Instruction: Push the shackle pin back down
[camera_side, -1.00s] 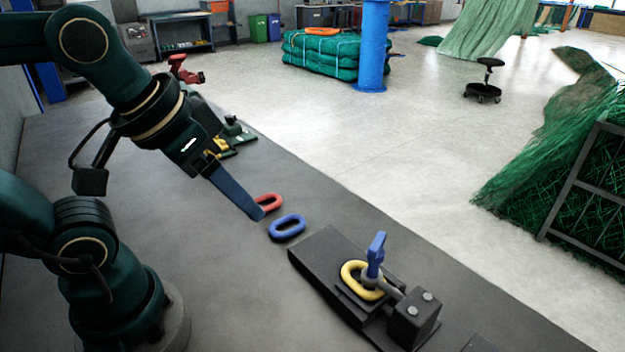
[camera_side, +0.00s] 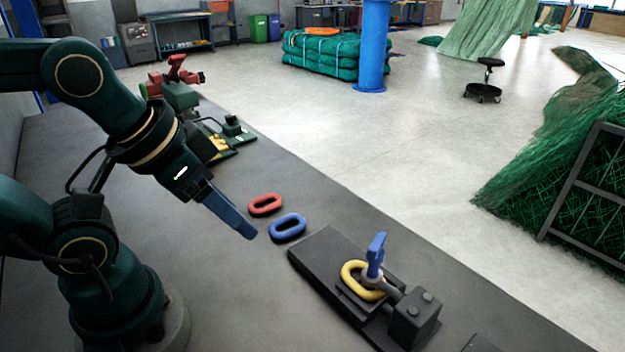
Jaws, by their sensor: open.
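The shackle pin (camera_side: 376,254) is blue and stands upright, raised in the grey shackle (camera_side: 392,290) on the dark fixture block. A yellow link (camera_side: 353,283) lies around or under the shackle's end; the exact fit is hard to tell. My gripper (camera_side: 248,232) has long blue fingers pointing down to the right. It is over the bench, left of the blue link and well apart from the pin. The fingers overlap from this side, so the gap between them is hidden, and nothing shows in them.
A red-and-green vise (camera_side: 178,88) and small tools stand at the back. The bench's front area is clear.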

